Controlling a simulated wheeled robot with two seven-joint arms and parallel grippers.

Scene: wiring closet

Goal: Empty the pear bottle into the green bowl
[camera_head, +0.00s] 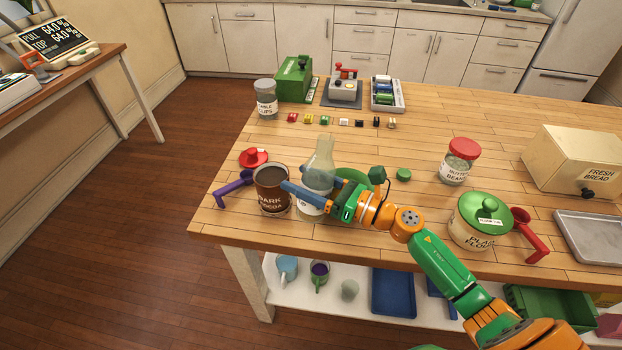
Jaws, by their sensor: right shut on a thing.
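A clear, pale glass bottle (322,152) with a narrow neck and a light label low on its body is roughly upright near the table's front edge. My right gripper (313,184) is shut on the bottle's body, with its blue fingers around it. I cannot tell whether the bottle's base touches the table. The green bowl (352,174) is just right of the bottle, behind my right gripper. Only part of its rim and inside shows; the gripper hides the rest. My left gripper is not in view.
A dark cocoa jar (272,187) stands close left of the bottle, with a red lid (254,157) and purple scoop (233,186) nearby. A flour canister (470,228) and butter bean jar (459,161) stand right. The table's middle is mostly clear.

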